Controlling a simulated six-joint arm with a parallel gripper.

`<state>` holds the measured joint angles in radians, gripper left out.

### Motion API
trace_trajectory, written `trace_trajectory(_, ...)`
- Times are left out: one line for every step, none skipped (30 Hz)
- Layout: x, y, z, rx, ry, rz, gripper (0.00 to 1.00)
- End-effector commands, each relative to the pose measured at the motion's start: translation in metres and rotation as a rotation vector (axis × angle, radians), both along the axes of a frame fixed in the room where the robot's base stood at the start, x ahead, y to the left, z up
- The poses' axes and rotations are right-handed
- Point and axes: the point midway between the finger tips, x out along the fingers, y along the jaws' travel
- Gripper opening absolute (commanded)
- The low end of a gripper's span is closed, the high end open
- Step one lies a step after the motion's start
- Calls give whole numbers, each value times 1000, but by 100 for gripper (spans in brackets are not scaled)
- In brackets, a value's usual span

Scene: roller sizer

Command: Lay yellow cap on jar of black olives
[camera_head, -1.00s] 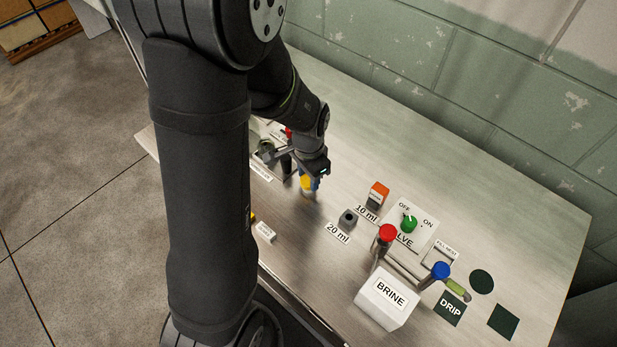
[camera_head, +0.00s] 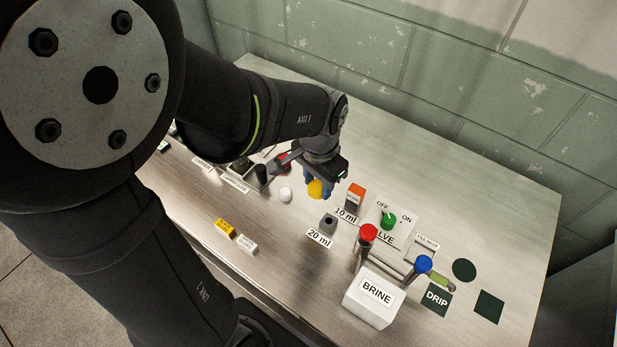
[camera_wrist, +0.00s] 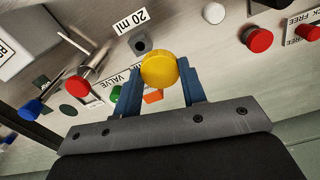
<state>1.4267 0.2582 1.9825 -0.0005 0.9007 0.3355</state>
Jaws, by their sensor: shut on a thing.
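The yellow cap (camera_head: 316,188) is held between the blue fingers of my gripper (camera_head: 319,186), above the table just behind the grey 20 ml block. In the wrist view the round yellow cap (camera_wrist: 160,69) faces the camera between the two blue fingertips (camera_wrist: 161,78). I cannot pick out the jar of black olives for sure. A dark green object (camera_head: 241,167) stands at the left near my arm, partly hidden, and its contents cannot be read.
A white round piece (camera_head: 286,194) lies left of my gripper. The 20 ml block (camera_head: 328,221), orange-topped block (camera_head: 355,195), valve panel (camera_head: 388,222), red knob (camera_head: 368,232), blue knob (camera_head: 424,264) and BRINE box (camera_head: 371,298) stand to the right.

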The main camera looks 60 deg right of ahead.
Motion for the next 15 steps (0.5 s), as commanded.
trace_trajectory(11, -4, 1, 0, 0, 27, 17)
trace_trajectory(19, -7, 1, 0, 0, 44, 17)
trace_trajectory(31, -10, 1, 0, 1, 69, 17)
trace_trajectory(41, -13, 1, 1, 1, 89, 17)
trace_trajectory(51, -16, 2, 1, 1, 110, 17)
trace_trajectory(66, -18, 2, 1, 2, 140, 17)
trace_trajectory(77, -20, 2, 0, 2, 162, 17)
trace_trajectory(89, -22, 3, 0, 2, 184, 17)
trace_trajectory(104, -23, 3, 1, 3, 214, 17)
trace_trajectory(115, -24, 3, 2, 3, 236, 17)
trace_trajectory(127, -24, 3, 1, 3, 257, 17)
trace_trajectory(142, -24, 3, 2, 4, 285, 17)
trace_trajectory(154, -24, 3, 1, 4, 306, 17)
trace_trajectory(165, -23, 3, 1, 4, 326, 17)
trace_trajectory(179, -22, 3, 1, 4, 352, 17)
